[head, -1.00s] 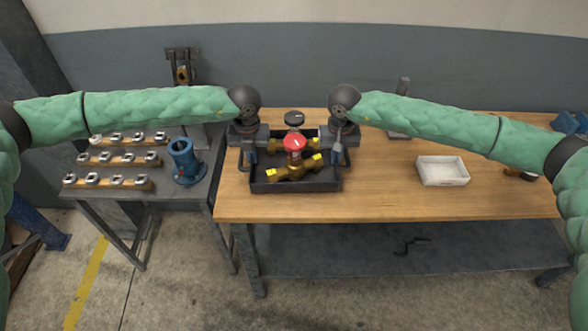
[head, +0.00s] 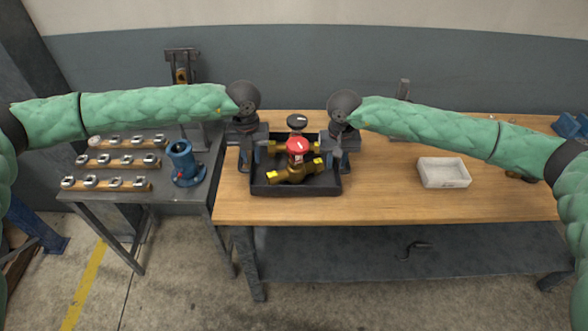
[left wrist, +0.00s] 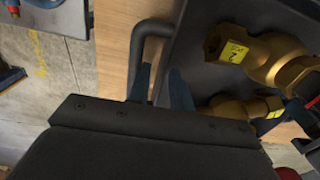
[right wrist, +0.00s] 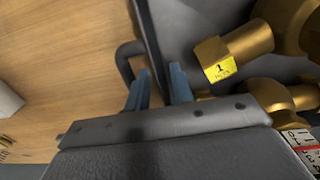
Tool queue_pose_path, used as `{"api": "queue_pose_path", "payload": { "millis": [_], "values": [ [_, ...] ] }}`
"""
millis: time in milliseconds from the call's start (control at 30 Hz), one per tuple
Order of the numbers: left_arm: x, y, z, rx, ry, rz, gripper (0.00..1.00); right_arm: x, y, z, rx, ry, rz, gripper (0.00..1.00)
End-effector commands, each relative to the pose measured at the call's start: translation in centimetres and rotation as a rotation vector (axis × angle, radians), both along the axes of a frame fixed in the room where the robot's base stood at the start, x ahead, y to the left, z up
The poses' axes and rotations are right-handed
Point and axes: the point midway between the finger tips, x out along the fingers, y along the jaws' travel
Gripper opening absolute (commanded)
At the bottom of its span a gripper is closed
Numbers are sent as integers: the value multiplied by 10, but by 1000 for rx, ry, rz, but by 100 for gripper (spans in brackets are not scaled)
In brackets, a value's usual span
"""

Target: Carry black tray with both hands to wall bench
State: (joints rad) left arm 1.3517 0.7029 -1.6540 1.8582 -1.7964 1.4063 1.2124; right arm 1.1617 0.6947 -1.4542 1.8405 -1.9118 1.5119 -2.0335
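The black tray (head: 296,189) sits on the wooden bench (head: 390,208) near its left end. It holds brass valves, one with a red handwheel (head: 298,146) and one with a black handwheel (head: 297,122). My left gripper (head: 253,160) is at the tray's left side and my right gripper (head: 338,160) at its right side. In the left wrist view the blue fingers (left wrist: 161,88) stand apart across the tray wall beside the black handle (left wrist: 139,50). In the right wrist view the fingers (right wrist: 159,86) are also apart, beside the other handle (right wrist: 124,58).
A white box (head: 443,172) stands on the bench to the right. A darker table (head: 140,190) on the left carries a blue flanged part (head: 183,162) and wooden strips with metal pieces (head: 108,183). The bench middle is clear. A grey wall (head: 330,70) stands behind.

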Motion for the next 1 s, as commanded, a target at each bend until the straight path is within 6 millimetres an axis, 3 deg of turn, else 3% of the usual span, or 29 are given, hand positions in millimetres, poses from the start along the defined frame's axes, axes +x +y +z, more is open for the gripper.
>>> {"api": "queue_pose_path", "payload": {
  "millis": [300, 500, 767, 1000],
  "values": [
    [1, 1, 62, 0, -3, 1, 25, 0, 0, -1, -1, 1, 0, 25],
    [1, 1, 88, 0, -2, 1, 25, -1, 0, -1, -1, 2, 0, 25],
    [0, 1, 98, 0, 0, 0, 25, -1, 0, 5, -1, 2, 0, 25],
    [1, 1, 98, 0, 0, 0, 25, 0, 0, 43, 1, -2, 1, 25]
  ]
}}
